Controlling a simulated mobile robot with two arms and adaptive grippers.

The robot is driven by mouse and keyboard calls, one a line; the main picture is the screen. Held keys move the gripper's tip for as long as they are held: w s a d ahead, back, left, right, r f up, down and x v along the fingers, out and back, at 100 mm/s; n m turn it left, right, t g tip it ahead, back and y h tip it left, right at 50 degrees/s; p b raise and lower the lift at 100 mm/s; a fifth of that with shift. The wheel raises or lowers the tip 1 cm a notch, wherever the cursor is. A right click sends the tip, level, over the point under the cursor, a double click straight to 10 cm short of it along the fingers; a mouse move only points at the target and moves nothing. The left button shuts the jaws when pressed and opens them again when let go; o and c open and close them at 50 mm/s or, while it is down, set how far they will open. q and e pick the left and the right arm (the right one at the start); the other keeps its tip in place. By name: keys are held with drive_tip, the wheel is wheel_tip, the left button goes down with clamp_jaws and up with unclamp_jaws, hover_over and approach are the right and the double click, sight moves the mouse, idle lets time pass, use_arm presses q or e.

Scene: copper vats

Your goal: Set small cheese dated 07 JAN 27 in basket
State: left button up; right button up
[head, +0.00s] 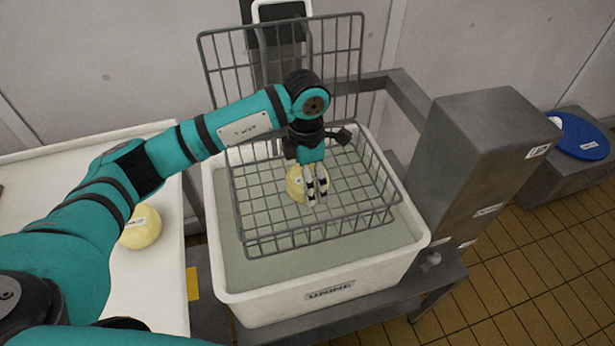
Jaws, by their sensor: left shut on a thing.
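My left gripper (315,188) is shut on a small pale yellow cheese (295,184). It holds the cheese in the wire basket (262,243), which sits in a white tub of cloudy liquid. A small label shows on the cheese beside the fingers, but its date is too small to read. I cannot tell whether the cheese touches the basket floor. Another pale yellow cheese (141,228) with a label lies on the white table at the left, partly behind my left arm. My right gripper is not in view.
The white tub (330,292), marked "BRINE", stands on a grey metal stand (436,284). The basket's raised wire lid (222,75) stands up at the back. A tall grey metal box (480,140) is close on the right. A blue round lid (580,137) lies further right.

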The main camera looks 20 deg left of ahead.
use_arm(q)
drive_tip(key=shift+f+b, duration=0.4)
drive_tip(key=shift+f, duration=0.05)
idle(0.4)
drive_tip(key=o, duration=1.2)
drive_tip(key=shift+o, duration=0.6)
drive_tip(key=shift+r+p, duration=1.85)
drive_tip(key=shift+r, duration=1.7)
